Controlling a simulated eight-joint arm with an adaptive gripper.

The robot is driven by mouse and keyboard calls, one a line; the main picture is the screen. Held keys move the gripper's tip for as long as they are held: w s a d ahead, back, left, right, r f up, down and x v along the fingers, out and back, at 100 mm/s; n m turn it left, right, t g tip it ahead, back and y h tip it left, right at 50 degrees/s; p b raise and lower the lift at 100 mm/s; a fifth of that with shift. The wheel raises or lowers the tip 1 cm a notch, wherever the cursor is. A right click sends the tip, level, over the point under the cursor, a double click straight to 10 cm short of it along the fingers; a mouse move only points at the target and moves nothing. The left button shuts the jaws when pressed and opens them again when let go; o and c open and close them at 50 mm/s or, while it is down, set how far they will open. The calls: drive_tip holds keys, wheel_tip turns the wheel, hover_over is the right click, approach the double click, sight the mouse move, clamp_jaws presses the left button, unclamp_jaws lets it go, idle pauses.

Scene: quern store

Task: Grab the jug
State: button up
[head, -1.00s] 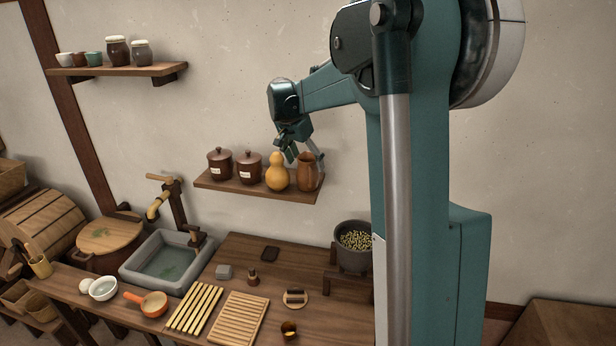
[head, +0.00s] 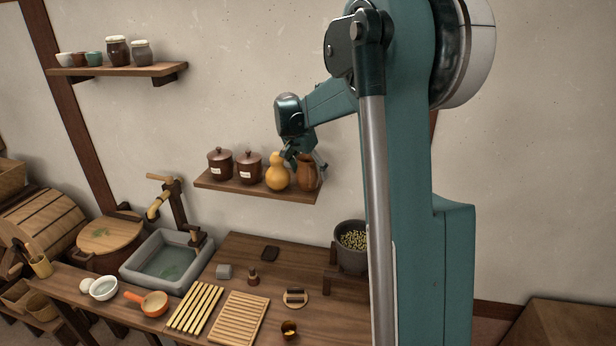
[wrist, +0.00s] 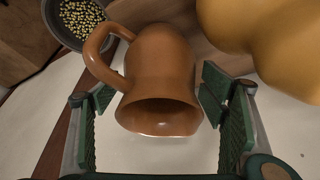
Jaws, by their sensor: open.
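The jug (head: 308,175) is brown with a loop handle and stands upright at the right end of the lower wall shelf (head: 262,190). My gripper (head: 305,162) is at the jug's top in the head view, partly covering it. In the wrist view the jug (wrist: 158,85) lies between the two open green-padded fingers of my gripper (wrist: 165,125), its mouth toward the camera and its handle at the upper left. I cannot tell whether either finger touches it.
A yellow gourd (head: 277,174) stands close beside the jug, and it also shows in the wrist view (wrist: 270,40). Two lidded brown jars (head: 249,167) stand further left on the shelf. A grey bowl of beans (head: 352,246) is below, at the right of the workbench.

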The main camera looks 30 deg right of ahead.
idle(0.3)
drive_tip(key=c, duration=1.1)
drive_tip(key=shift+c, duration=0.2)
wheel_tip(320, 180, up, 10)
idle(0.4)
